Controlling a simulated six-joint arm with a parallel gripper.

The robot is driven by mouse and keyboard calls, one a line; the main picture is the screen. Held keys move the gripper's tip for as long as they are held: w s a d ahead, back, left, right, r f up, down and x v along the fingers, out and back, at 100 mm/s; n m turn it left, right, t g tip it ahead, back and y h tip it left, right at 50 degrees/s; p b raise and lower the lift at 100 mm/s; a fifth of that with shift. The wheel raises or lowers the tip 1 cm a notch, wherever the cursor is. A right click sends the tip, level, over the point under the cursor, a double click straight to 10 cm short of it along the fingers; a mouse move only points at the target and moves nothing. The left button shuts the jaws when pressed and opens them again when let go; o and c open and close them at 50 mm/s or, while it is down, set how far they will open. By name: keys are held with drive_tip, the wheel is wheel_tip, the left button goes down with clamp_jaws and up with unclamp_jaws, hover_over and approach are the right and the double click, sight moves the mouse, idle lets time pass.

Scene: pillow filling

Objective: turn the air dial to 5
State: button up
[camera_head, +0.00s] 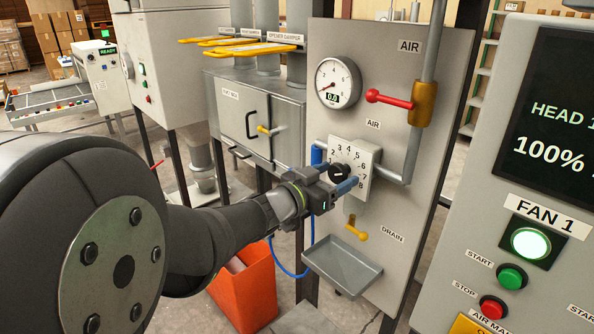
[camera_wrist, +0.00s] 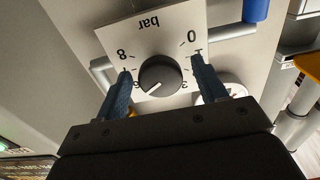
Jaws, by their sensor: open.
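The air dial is a black round knob (camera_wrist: 161,74) on a white numbered plate (camera_head: 365,158) on the grey panel. In the wrist view the plate appears upside down, with "bar" at the top. The knob's white pointer line slants down and left there, to the 6 side of straight down; the number at its end is hidden by my gripper. My gripper (camera_head: 342,176) is at the dial, also seen in the wrist view (camera_wrist: 161,68). Its blue fingers are open, one on each side of the knob, with visible gaps.
Above the dial, a round gauge (camera_head: 338,83) shows 0.0. A red-handled air valve (camera_head: 390,99) is on the pipe at its right. Below are a yellow drain handle (camera_head: 355,228) and a grey tray (camera_head: 342,265). An orange bin (camera_head: 245,290) stands on the floor.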

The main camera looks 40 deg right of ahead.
drive_tip(key=shift+c, duration=0.5)
drive_tip(key=c, duration=0.9)
drive_tip(key=shift+n, duration=2.8)
drive_tip(key=o, duration=1)
